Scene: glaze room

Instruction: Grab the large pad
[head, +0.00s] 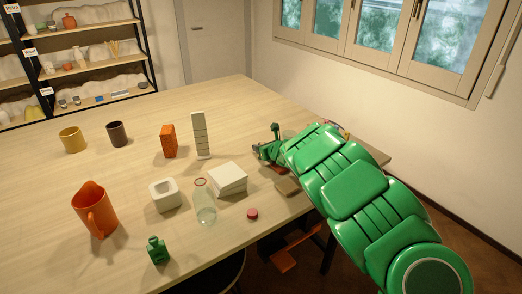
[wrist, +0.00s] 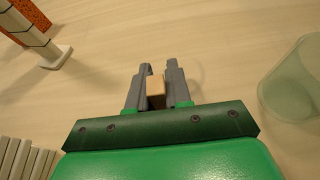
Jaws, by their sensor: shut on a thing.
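My gripper (head: 259,148) is over the right part of the table, right of the stacked pale tower. In the wrist view its grey fingers (wrist: 157,85) are shut on a small tan piece (wrist: 156,92), which shows only in part between them. It looks like a pad, but its full size is hidden. Another flat tan-brown pad (head: 287,187) lies on the table beside my forearm in the head view. I cannot tell from its look which of the two is the large one.
The pale tower (head: 200,135) and an orange brick (head: 168,141) stand left of my gripper. White tiles (head: 228,178), a clear bottle (head: 205,205) and a red disc (head: 252,214) are nearer. A clear glass (wrist: 292,80) stands right in the wrist view.

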